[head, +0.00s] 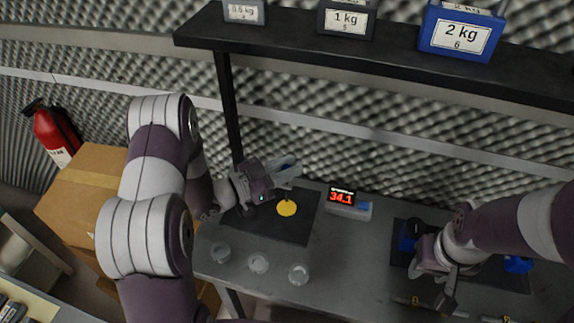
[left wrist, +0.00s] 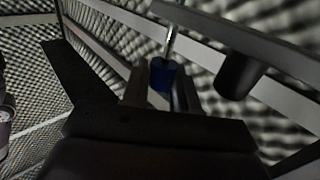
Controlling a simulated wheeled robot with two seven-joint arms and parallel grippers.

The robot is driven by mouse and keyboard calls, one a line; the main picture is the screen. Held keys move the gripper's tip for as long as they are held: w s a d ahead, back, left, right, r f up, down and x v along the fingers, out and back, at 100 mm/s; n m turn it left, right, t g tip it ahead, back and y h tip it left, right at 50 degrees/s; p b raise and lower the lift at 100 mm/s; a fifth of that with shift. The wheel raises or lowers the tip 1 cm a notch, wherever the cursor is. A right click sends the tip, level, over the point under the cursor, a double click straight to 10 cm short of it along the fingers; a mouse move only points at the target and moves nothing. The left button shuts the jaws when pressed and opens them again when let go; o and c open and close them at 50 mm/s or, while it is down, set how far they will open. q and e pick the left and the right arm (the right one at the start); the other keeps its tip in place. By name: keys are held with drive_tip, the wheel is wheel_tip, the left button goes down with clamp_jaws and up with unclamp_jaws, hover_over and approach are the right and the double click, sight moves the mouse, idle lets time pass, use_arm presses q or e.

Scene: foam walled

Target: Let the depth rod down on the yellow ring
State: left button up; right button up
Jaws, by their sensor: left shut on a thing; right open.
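The yellow ring (head: 287,208) lies on a dark mat (head: 265,222) on the grey bench. My left gripper (head: 284,168) is just above and behind it in the head view. In the left wrist view, my left gripper is shut on the blue cylinder of the depth rod (left wrist: 161,77), with a thin metal shaft showing beyond it. In the head view the fingers mostly hide the rod, and I cannot tell whether its tip touches the ring. My right gripper (head: 446,290) is open at the right of the bench, beside a blue object (head: 409,238).
A display (head: 348,202) reading 34.1 stands right of the mat. Several clear glass discs or cups (head: 258,263) sit along the front. A dark shelf (head: 390,52) with labelled weight boxes (head: 461,32) overhangs the back. A cardboard box (head: 85,195) stands left.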

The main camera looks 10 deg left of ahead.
use_arm(q)
drive_tip(key=shift+f, duration=0.25)
use_arm(e)
drive_tip(key=shift+f, duration=0.15)
use_arm(q)
drive_tip(key=o, duration=0.7)
drive_tip(key=shift+s+a, duration=0.1)
